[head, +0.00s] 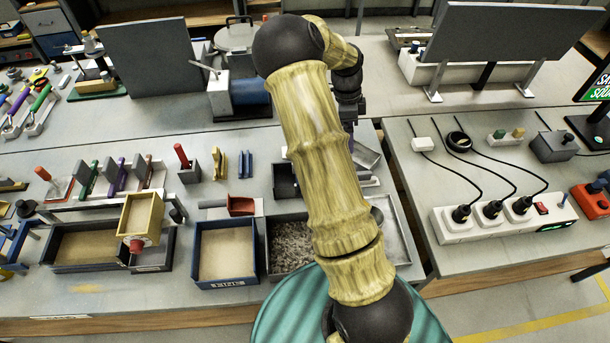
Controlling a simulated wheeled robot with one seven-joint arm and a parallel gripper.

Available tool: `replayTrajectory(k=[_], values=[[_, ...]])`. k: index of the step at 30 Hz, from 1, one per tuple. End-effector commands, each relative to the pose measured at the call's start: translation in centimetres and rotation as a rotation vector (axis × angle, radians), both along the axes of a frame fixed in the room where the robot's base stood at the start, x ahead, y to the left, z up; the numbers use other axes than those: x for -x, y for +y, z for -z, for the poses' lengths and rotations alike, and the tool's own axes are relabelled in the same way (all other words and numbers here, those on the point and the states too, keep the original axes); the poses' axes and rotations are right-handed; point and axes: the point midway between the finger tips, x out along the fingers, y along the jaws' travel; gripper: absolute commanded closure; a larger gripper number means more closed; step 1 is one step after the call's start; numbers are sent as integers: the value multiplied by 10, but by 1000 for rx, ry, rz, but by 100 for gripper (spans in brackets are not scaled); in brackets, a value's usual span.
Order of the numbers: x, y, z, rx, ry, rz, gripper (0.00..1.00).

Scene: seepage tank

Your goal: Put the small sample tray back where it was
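My arm reaches over the middle of the bench and bends down at its far end. The dark end of my wrist with my gripper (350,112) shows just right of the upper arm; its fingertips are hidden behind the arm. A small grey tray (368,156) lies partly hidden just below it; I cannot tell whether they touch. I cannot tell for sure which piece is the small sample tray.
A blue sand box (225,253) and a gravel box (289,245) stand at the bench front. A longer grey tray (392,228) lies right of my arm. A power strip (505,215) with plugs and cables occupies the right table. Racked coloured tools stand at left.

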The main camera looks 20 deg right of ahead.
Motion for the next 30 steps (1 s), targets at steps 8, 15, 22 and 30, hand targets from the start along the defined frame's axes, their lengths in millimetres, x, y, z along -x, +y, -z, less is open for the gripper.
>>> replayTrajectory(k=[8, 15, 22, 30], values=[[47, 67, -25, -150, -93, -588, 6], [92, 131, -51, -169, -181, -1198, 6], [142, 182, -72, -76, -229, -1801, 6], [162, 199, -77, -10, -223, -2054, 6]])
